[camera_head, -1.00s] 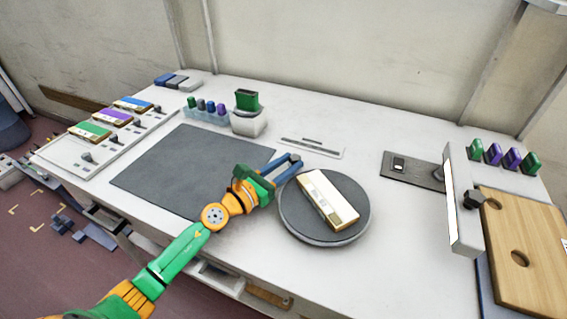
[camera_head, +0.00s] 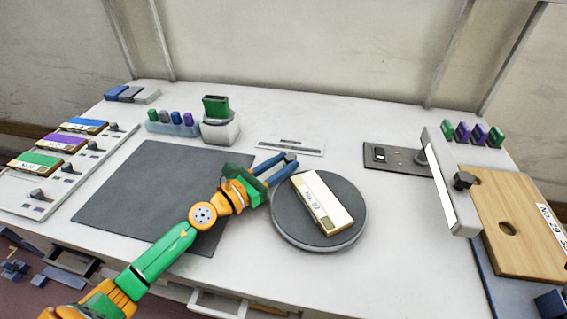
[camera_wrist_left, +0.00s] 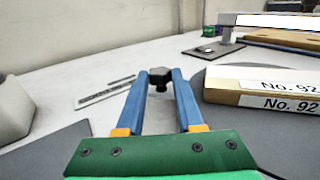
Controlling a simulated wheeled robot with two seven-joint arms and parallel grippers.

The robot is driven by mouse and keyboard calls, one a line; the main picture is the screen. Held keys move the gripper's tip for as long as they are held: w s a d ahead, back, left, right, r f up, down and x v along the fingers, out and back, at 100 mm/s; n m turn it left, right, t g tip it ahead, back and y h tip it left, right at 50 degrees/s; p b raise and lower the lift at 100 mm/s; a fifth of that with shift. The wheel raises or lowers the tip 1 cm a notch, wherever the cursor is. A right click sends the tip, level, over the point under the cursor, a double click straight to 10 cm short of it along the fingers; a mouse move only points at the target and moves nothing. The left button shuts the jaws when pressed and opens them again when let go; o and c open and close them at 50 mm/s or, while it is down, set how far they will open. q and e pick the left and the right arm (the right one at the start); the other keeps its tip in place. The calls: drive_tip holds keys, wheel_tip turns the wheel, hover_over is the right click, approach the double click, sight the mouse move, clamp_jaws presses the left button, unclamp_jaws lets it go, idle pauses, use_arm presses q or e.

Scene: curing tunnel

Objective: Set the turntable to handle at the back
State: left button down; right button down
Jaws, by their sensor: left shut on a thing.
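The turntable (camera_head: 348,232) is a dark grey round disc on the white bench. A cream box (camera_head: 332,204) with a "No. 92" label lies flat on it, and the box also shows in the left wrist view (camera_wrist_left: 230,88). My left gripper (camera_head: 289,161) reaches in from the left to the disc's back-left edge. In the left wrist view a dark faceted knob (camera_wrist_left: 160,76), seemingly the turntable's handle, sits between the blue fingertips, which are shut on it. How the knob joins the disc is hidden. My right gripper is not in view.
A dark mat (camera_head: 135,190) lies left of the turntable. A grey block with a green top (camera_head: 220,128) and a slotted strip (camera_head: 290,146) are behind.

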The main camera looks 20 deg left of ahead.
use_arm(q)
drive_tip(key=c, duration=0.5)
unclamp_jaws()
drive_tip(key=shift+c, duration=0.2)
drive_tip(key=v, duration=0.2)
drive_tip(key=b+v, duration=0.2)
drive_tip(key=v, duration=0.1)
drive_tip(key=shift+s+a+f, duration=0.15)
drive_tip(key=shift+s+f, duration=0.1)
drive_tip(key=shift+s, duration=0.05)
drive_tip(key=shift+s+a+r+b, duration=0.25)
drive_tip(key=shift+s+b, duration=0.1)
drive_tip(key=shift+s, duration=0.25)
